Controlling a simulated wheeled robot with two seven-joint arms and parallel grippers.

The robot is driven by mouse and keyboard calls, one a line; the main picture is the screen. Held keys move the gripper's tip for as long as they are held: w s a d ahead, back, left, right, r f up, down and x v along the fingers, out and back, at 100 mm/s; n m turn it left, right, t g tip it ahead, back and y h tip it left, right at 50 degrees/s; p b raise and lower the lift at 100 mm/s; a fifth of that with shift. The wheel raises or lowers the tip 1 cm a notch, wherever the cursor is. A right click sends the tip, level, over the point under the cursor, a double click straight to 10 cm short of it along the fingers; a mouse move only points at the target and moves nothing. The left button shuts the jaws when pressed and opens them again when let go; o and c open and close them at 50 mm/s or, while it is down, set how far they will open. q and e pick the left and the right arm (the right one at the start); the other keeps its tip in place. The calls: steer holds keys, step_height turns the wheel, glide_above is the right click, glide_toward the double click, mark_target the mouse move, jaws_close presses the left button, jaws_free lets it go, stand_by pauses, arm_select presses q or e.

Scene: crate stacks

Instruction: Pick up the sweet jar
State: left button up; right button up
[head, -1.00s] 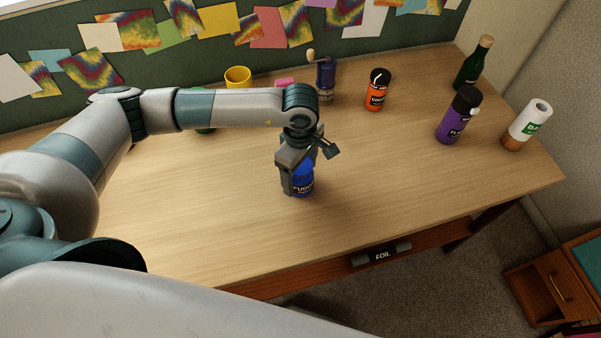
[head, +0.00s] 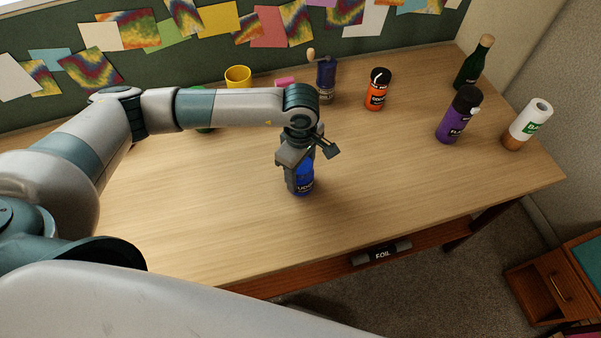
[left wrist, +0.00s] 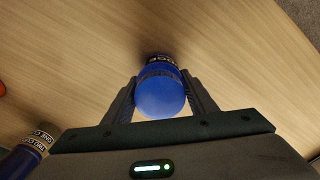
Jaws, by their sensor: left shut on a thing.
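The sweet jar looks to be the blue jar (head: 306,184) with a dark label at the middle of the desk; I cannot read its label fully. My left gripper (head: 299,180) comes down over it from above and is shut on it. In the left wrist view the jar's round blue top (left wrist: 161,97) sits between the two fingers (left wrist: 161,103), one on each side. The jar is upright; I cannot tell whether its base touches the desk. The gripper hides part of the jar in the head view. My right gripper is not in view.
A dark blue grinder (head: 326,82), an orange jar (head: 376,92), a purple bottle (head: 455,118), a green bottle (head: 472,68) and a white roll (head: 527,126) stand behind and right. A yellow cup (head: 238,77) is at the back. The desk front (head: 230,235) is clear.

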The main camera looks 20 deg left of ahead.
arm_select(q)
steer(key=shift+r, duration=0.1)
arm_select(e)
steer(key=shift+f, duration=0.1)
arm_select(q)
steer(key=shift+r+b, duration=0.5)
steer(key=shift+r, duration=0.1)
step_height(320, 180, up, 2)
steer(key=shift+w+r+b, duration=0.1)
steer(key=shift+b, duration=0.65)
steer(key=s+d+r+b, duration=0.4)
steer(key=s+d+r, duration=0.3)
steer(key=d, duration=0.2)
steer(key=shift+d+r, duration=0.2)
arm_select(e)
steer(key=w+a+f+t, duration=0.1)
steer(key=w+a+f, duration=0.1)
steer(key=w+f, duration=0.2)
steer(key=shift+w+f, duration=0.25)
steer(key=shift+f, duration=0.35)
arm_select(q)
steer(key=shift+s, duration=0.1)
